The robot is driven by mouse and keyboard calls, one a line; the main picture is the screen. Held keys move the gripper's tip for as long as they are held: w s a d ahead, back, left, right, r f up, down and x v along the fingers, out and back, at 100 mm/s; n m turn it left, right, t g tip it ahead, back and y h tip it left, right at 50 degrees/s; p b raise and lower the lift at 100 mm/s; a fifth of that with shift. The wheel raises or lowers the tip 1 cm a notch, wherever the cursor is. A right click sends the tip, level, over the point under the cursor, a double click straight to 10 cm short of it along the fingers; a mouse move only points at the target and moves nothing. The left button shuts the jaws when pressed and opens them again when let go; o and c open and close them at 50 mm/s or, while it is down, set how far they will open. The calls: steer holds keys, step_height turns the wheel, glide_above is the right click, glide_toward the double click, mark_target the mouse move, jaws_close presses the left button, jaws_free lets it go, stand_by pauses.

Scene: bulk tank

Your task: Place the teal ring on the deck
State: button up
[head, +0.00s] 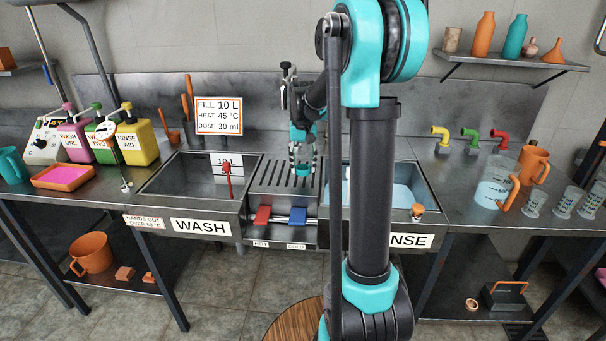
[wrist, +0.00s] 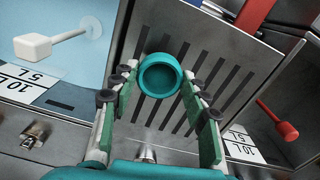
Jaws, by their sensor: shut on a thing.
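The teal ring (wrist: 160,76) sits between my fingertips in the wrist view, its round opening facing the camera. My gripper (wrist: 163,88) is shut on it, with a finger on each side. Behind the ring is the slotted grey deck (wrist: 237,43). In the head view my gripper (head: 302,168) points down over the slotted deck (head: 265,187), which lies between the two basins.
The WASH basin (head: 180,180) is left of the deck. The RINSE basin (head: 405,190), holding water, is on the right, partly hidden by my arm. A sign (head: 219,115) stands behind.

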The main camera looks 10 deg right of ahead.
mark_target(303, 168)
steer(key=shift+f, duration=1.7)
steer(key=shift+f, duration=0.15)
steer(key=o, duration=1)
steer(key=shift+c, duration=0.2)
step_height(303, 168, up, 12)
steer(key=shift+r, duration=0.2)
steer(key=shift+s, duration=0.1)
